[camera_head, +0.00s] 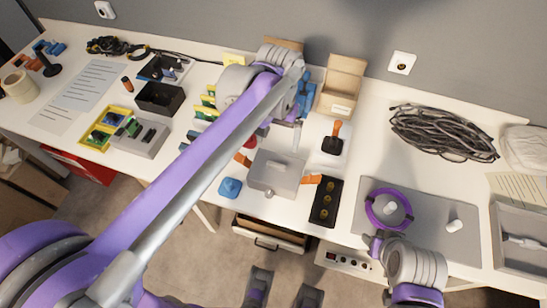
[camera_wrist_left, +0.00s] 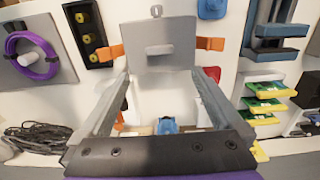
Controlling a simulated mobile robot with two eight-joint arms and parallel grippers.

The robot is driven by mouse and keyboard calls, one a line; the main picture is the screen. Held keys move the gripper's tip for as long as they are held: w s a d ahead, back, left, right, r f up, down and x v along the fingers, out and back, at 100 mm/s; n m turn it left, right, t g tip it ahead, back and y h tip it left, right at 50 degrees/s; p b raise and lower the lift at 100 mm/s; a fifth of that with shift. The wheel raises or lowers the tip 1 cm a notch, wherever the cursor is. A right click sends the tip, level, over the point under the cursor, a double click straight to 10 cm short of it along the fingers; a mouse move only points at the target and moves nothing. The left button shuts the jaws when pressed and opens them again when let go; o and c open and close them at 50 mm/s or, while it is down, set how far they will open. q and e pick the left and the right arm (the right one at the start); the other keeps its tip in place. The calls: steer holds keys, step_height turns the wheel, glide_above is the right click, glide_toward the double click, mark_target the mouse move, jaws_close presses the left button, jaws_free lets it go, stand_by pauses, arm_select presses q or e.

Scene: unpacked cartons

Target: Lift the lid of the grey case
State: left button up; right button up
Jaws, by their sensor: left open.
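The grey case (camera_head: 275,174) lies on the white bench with its lid down. A small round knob is at its front edge, and an orange piece sits at each side. Contact with the case cannot be told.
A black box with several yellow pieces (camera_head: 324,203) stands right of the case, and a blue piece (camera_head: 230,187) lies left. A purple ring (camera_head: 374,218) lies on a grey mat. An orange-handled tool (camera_head: 336,130) and cardboard box (camera_head: 341,85) stand behind. Coiled cable (camera_head: 443,132) lies right.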

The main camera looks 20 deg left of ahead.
arm_select(q)
glide_above(277, 164)
steer(key=f, duration=0.4)
steer(key=shift+s+a+f, duration=0.15)
steer(key=shift+s+f, duration=0.05)
steer(key=shift+f, duration=0.15)
step_height(277, 164, down, 6)
steer(key=shift+w+r+b, duration=0.15)
steer(key=shift+b, duration=0.3)
steer(key=c, duration=1.5)
step_height(277, 164, up, 10)
steer(key=shift+r+p, duration=0.1)
steer(key=shift+p, duration=0.45)
